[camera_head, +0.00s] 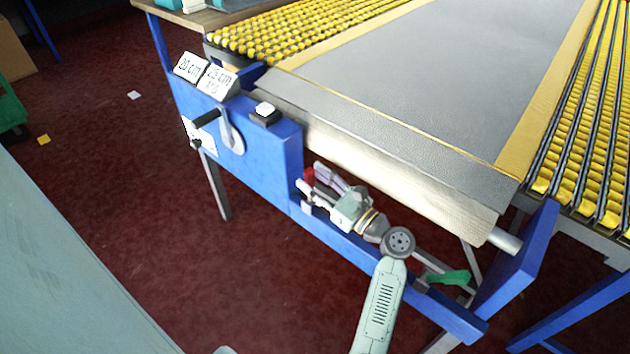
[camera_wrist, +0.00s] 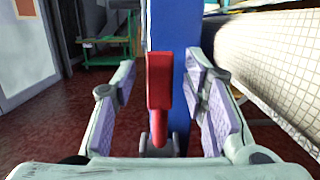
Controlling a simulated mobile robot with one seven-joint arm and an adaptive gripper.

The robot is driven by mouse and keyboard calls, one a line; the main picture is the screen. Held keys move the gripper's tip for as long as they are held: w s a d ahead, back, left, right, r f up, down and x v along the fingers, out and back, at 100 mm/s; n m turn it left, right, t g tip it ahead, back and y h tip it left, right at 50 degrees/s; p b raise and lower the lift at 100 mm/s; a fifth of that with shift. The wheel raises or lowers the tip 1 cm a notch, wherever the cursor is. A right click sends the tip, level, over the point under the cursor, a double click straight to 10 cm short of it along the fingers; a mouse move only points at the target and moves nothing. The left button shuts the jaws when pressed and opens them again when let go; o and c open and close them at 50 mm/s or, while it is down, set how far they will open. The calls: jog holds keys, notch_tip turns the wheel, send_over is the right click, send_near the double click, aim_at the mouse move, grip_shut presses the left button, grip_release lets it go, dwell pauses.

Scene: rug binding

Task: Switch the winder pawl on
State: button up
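My gripper (camera_wrist: 161,72) is open, with one lavender-padded finger on each side of the lever and visible gaps to both. In the head view my gripper (camera_head: 320,184) is beside the blue frame under the roller, close to a small red part (camera_head: 308,175), mostly hidden by the fingers. I cannot tell from the pictures whether the pawl is on or off.
The blue winder frame (camera_head: 255,145) carries a crank handle (camera_head: 205,118), a white push button (camera_head: 265,109) and label blocks (camera_head: 217,79). The rug roller (camera_head: 390,170) runs just above my arm. A green handle (camera_head: 447,278) sits on the lower rail. Open carpet lies left of the frame.

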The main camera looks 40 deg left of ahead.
notch_tip(320, 180, up, 10)
dwell(0.4)
jog(key=shift+f, duration=0.1)
